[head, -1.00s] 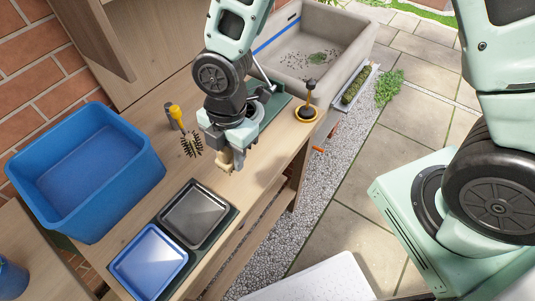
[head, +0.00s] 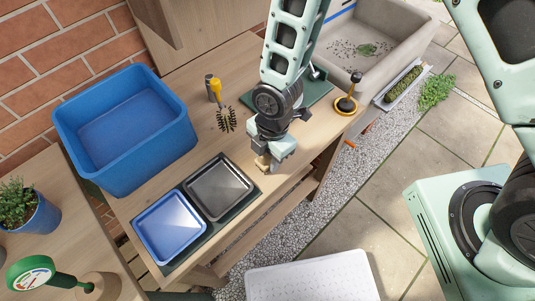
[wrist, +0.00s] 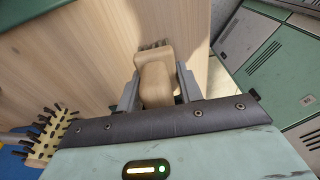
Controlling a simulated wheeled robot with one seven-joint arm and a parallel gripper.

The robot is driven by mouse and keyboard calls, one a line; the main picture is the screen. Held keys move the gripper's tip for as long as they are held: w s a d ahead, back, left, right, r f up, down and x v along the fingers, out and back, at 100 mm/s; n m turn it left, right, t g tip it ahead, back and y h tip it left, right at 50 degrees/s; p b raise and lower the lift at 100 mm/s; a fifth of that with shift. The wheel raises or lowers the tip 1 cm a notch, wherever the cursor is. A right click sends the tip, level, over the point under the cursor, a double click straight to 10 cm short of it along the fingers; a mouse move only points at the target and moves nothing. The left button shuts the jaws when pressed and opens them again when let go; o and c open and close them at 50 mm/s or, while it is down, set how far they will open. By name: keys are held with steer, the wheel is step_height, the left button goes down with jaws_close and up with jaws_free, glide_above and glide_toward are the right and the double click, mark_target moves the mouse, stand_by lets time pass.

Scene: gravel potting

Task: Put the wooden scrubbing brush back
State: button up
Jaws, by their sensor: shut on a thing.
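The wooden scrubbing brush (wrist: 156,78) is a pale wooden block with short dark bristles at its far end. My gripper (wrist: 158,88) is shut on it, with one grey finger on each side. In the head view, the brush (head: 262,160) shows only as a small pale piece under my gripper (head: 271,158). My gripper is by the front edge of the wooden bench (head: 188,118), right of the black tray (head: 218,186). My wrist hides part of the brush, and I cannot tell whether it touches the bench.
A blue tub (head: 125,130) and blue tray (head: 170,226) are further left. A black-and-yellow tool (head: 348,98) and stone sink (head: 395,40) are to the right.

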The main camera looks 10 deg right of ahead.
steer(key=shift+f, duration=0.1)
steer(key=o, duration=0.5)
steer(key=shift+f, duration=0.1)
steer(key=o, duration=0.5)
steer(key=shift+c, duration=0.2)
